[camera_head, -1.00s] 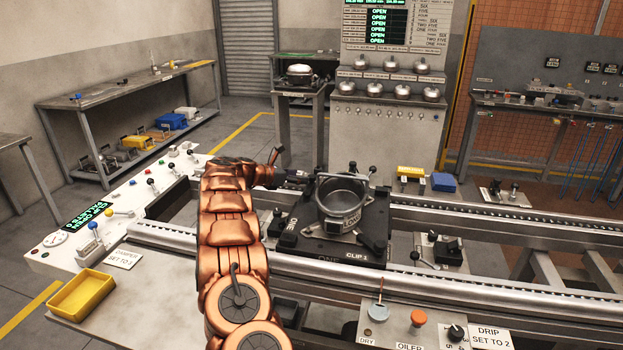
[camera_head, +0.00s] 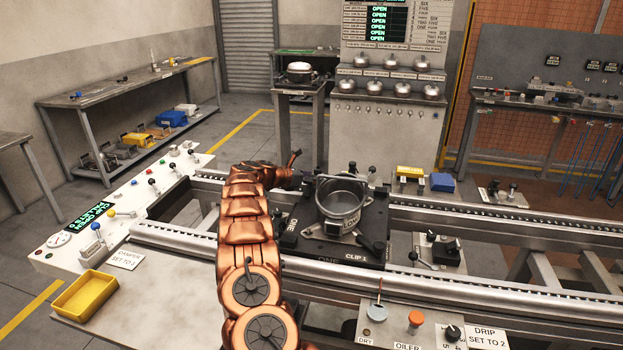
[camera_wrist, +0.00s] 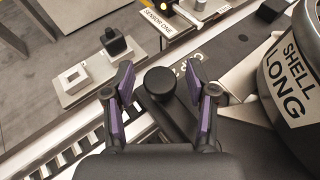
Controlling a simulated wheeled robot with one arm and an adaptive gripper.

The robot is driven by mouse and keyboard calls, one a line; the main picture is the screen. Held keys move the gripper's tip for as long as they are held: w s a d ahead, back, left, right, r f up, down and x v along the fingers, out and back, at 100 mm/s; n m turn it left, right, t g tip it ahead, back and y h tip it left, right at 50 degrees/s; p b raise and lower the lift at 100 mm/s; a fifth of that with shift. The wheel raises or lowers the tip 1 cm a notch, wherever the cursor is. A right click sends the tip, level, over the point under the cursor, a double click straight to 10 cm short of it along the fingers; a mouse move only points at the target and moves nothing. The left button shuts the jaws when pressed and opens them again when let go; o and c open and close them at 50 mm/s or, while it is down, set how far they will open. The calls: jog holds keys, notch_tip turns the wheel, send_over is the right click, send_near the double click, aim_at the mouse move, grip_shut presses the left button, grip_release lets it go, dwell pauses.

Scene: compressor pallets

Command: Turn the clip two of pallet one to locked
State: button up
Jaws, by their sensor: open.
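In the wrist view a round black knob (camera_wrist: 160,83) on a dark bar stands beside a partly hidden label on the plate, probably clip two. My gripper (camera_wrist: 161,88) is open, with one purple-padded finger on each side of the knob.
The conveyor rails (camera_head: 470,268) run left to right. A control panel (camera_head: 75,232) with levers and a yellow tray (camera_head: 85,296) are at left. In the wrist view a SENSOR ONE block (camera_wrist: 170,18) and a small black-knobbed fixture (camera_wrist: 117,44) stand beyond the rail.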

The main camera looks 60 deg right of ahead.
jog(key=shift+c, duration=0.3)
grip_shut()
dwell(0.3)
